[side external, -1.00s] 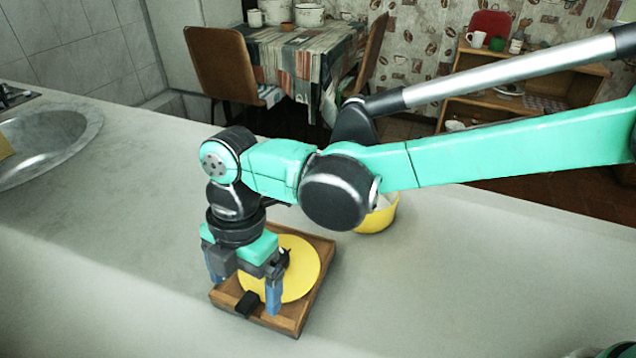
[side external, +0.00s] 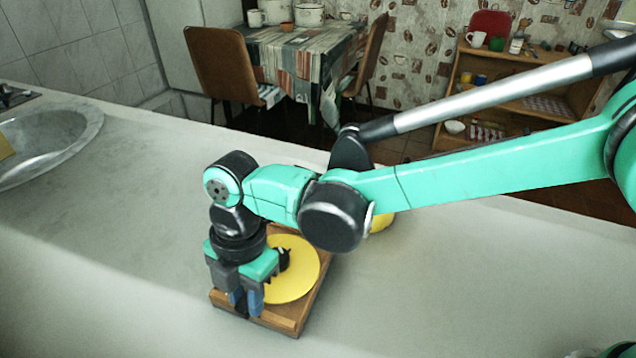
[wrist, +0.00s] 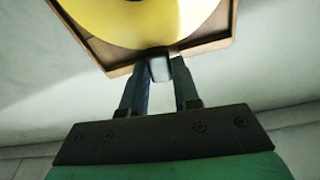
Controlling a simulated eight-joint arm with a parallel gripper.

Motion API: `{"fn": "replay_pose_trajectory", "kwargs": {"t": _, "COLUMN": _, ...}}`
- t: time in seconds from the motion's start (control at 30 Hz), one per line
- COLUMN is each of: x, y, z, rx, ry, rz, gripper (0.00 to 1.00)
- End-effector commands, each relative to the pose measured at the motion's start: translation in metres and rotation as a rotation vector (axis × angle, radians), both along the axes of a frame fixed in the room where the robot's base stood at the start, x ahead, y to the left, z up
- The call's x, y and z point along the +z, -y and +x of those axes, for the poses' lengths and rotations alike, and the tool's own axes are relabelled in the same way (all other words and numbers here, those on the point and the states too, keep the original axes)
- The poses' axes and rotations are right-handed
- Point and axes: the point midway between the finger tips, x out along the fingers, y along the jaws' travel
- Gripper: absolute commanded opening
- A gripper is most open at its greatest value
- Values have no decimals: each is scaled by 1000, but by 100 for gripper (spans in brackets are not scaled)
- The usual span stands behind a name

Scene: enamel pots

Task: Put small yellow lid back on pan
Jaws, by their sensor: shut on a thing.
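The yellow lid (side external: 302,282) with its black knob (side external: 284,259) lies on a square wooden tray (side external: 290,323) on the counter. It also shows in the wrist view (wrist: 150,22), cut by the top edge. My gripper (side external: 245,304) is at the tray's near-left edge, beside the lid, pointing down. Its blue fingers are shut on a small dark block (wrist: 160,68) at the tray's edge, not on the lid's knob. A yellow pan (side external: 382,221) stands behind the tray, mostly hidden by my arm; its inside is not visible.
A metal sink (side external: 45,140) is at the far left of the grey counter (side external: 440,300). The counter is clear to the right of the tray and between sink and tray. A dining table, chairs and a shelf stand beyond the counter.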

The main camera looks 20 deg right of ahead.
Motion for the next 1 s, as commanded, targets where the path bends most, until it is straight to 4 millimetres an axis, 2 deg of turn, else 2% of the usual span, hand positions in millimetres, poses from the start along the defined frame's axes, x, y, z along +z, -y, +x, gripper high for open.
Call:
{"fn": "replay_pose_trajectory", "kwargs": {"t": 0.33, "x": 3, "y": 0, "z": 0, "rx": 0, "ry": 0, "rz": 0, "gripper": 0}}
{"fn": "replay_pose_trajectory", "kwargs": {"t": 1.0, "x": 40, "y": 0, "z": 0, "rx": 0, "ry": 0, "rz": 0, "gripper": 0}}
